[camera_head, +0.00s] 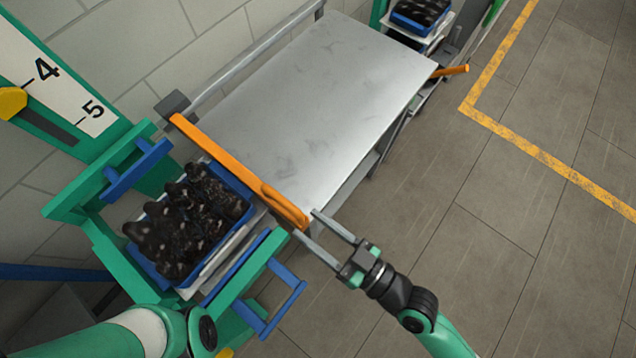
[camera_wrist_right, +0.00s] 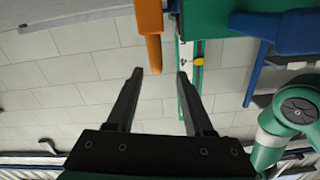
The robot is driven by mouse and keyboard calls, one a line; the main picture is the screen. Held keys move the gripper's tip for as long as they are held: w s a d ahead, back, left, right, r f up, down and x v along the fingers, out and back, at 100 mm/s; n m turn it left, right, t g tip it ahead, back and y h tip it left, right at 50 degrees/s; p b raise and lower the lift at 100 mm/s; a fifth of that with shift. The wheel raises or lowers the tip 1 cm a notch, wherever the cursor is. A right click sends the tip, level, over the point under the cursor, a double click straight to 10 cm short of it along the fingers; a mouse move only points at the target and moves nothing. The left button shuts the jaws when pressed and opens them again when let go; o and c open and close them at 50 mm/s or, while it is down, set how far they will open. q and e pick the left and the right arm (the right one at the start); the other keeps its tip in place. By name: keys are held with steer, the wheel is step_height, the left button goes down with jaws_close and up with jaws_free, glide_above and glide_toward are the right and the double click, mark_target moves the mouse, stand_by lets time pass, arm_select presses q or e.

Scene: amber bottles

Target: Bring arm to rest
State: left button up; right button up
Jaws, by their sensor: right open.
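My right gripper (camera_head: 326,241) is open and empty in the head view, near the front end of the orange bar (camera_head: 240,170). Its two grey fingers point up and left, close to the bar's rounded end. In the right wrist view the open fingers (camera_wrist_right: 158,80) stand apart with nothing between them, and the orange bar's end (camera_wrist_right: 150,40) shows beyond them. I cannot tell from these views whether a finger touches the bar. My left gripper is not in view; a green and white arm link of mine shows at the bottom left of the head view.
A metal table (camera_head: 310,100) has a bare top. A blue crate (camera_head: 240,190) of dark amber bottles (camera_head: 185,220) stands in a green frame (camera_head: 105,245) left of it. Another crate (camera_head: 418,14) is at the top. Open floor (camera_head: 500,230) lies on the right.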

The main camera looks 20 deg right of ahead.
steer(key=shift+s+d, duration=0.15)
steer(key=shift+s, duration=0.2)
stand_by(0.3)
